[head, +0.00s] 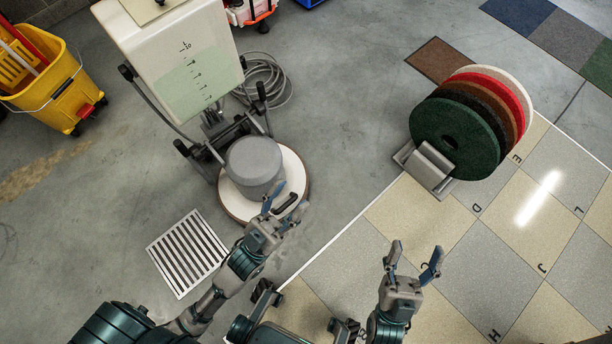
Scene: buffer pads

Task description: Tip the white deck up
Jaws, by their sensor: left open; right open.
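The white deck (240,203) is the round base of a floor buffer, flat on the grey floor left of centre, with a grey motor housing (254,165) on top. A white tank (184,65) stands behind it on the same machine. The gripper hides part of the deck's near rim. My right gripper (414,262) is open and empty above the tiled floor, well right of the deck.
A rack (428,167) of several coloured round pads stands at the right on the tile edge. A floor drain (187,252) lies front left of the deck. A yellow mop bucket (48,88) is at the far left. A coiled grey cable (268,82) lies behind the machine.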

